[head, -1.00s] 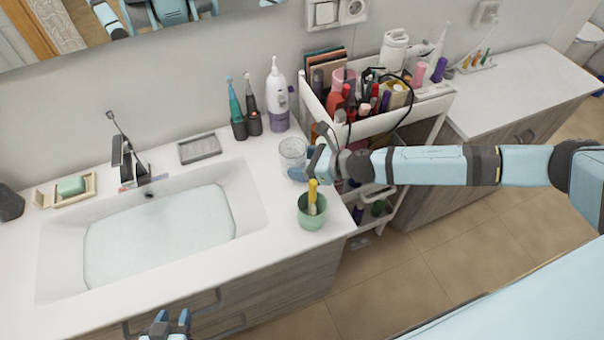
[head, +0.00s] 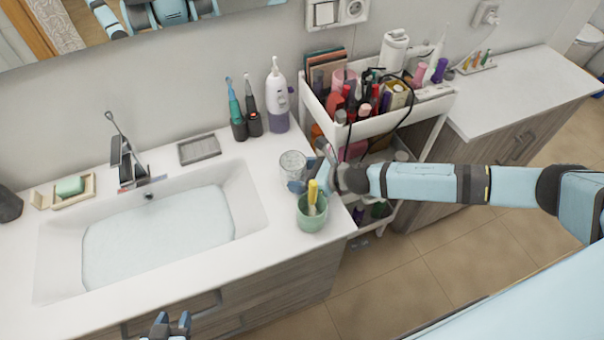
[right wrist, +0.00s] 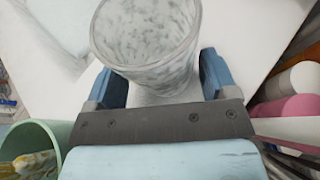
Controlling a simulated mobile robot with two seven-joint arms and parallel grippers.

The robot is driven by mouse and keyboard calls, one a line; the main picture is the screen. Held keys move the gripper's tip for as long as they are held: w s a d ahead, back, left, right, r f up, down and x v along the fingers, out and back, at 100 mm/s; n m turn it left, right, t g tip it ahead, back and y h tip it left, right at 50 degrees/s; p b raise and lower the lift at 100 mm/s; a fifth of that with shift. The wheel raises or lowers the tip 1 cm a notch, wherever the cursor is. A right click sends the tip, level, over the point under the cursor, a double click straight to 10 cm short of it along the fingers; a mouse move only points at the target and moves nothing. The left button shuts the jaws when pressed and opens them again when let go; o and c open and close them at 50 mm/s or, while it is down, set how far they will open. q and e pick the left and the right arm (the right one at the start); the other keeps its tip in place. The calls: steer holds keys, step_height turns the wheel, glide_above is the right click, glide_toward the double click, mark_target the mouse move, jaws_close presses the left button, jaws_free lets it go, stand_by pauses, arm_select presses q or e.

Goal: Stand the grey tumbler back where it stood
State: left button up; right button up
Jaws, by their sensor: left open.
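The grey tumbler (head: 292,161) is a clear, speckled glass, upright at the counter's right side, behind the green cup. In the right wrist view the tumbler (right wrist: 147,38) shows its open rim and looks empty. My right gripper (head: 308,170) has one finger on each side of the tumbler, and the right wrist view shows both fingers (right wrist: 160,78) close against its wall. Whether its base touches the counter is hard to tell. My left gripper (head: 169,325) is open and empty at the bottom edge of the head view, in front of the counter.
A green cup (head: 311,219) with a yellow-handled item stands just in front of the tumbler. Electric toothbrushes (head: 238,126) and a white-and-purple bottle (head: 278,105) stand behind. The sink (head: 160,235) is left; a loaded cart (head: 372,128) is right.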

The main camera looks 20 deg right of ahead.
steer(key=shift+r, duration=0.2)
steer(key=shift+s+d+r, duration=0.1)
steer(key=shift+s+d, duration=0.1)
steer(key=shift+d, duration=0.05)
steer(key=p+v, duration=0.1)
steer(key=v, duration=1)
steer(key=shift+s+d, duration=0.1)
steer(key=shift+s, duration=0.05)
